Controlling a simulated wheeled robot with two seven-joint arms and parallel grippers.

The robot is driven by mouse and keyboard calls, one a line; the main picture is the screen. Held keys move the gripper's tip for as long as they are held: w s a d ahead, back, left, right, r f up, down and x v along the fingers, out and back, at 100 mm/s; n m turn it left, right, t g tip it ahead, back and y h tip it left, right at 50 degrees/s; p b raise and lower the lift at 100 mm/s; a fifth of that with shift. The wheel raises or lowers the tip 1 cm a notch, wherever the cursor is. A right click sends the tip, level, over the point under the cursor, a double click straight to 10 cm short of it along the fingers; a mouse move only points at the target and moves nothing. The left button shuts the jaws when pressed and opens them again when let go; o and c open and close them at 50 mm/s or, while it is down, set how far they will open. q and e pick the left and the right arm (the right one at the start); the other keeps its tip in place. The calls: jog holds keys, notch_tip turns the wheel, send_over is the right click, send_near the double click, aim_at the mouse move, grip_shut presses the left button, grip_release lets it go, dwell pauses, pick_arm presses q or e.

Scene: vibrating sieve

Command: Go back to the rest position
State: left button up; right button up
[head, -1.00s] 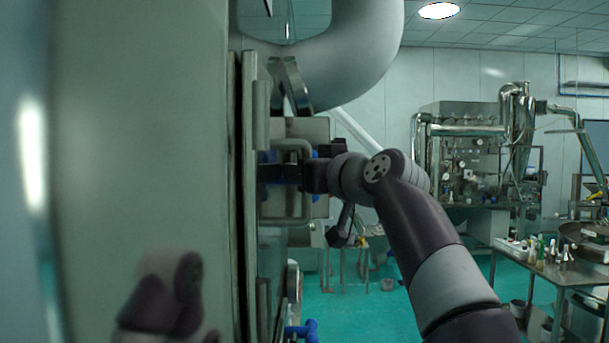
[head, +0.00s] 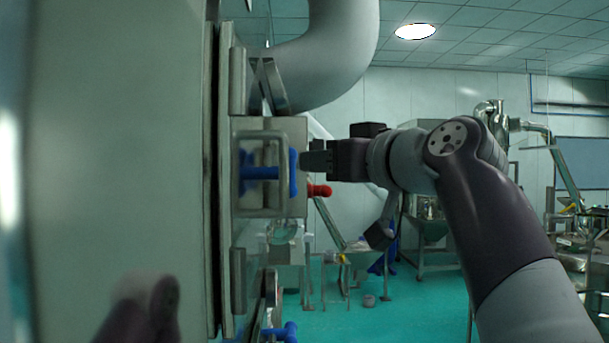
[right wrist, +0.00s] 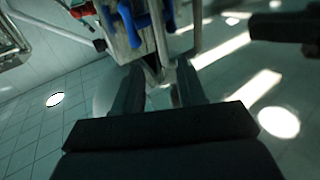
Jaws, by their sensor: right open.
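My right gripper (head: 304,162) is open and empty, at the end of my right arm. It stands just to the right of a blue T-shaped handle (head: 266,173) on the machine's metal latch housing (head: 275,126), with a small gap between them. In the right wrist view the two dark fingers (right wrist: 158,92) are spread apart with nothing held between them. The blue handle (right wrist: 131,22) appears beyond them, toward the top of that view. My left gripper does not show; a blurred purple shape low on the left panel looks like an arm's reflection.
A large metal panel (head: 110,170) fills the left side. A thick grey pipe (head: 340,60) curves above the latch. A red handle (head: 320,190) is just below my right gripper. Another blue handle (head: 282,331) sits lower down. Green floor (head: 410,305) lies open beyond.

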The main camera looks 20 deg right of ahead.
jog(key=shift+s, duration=0.35)
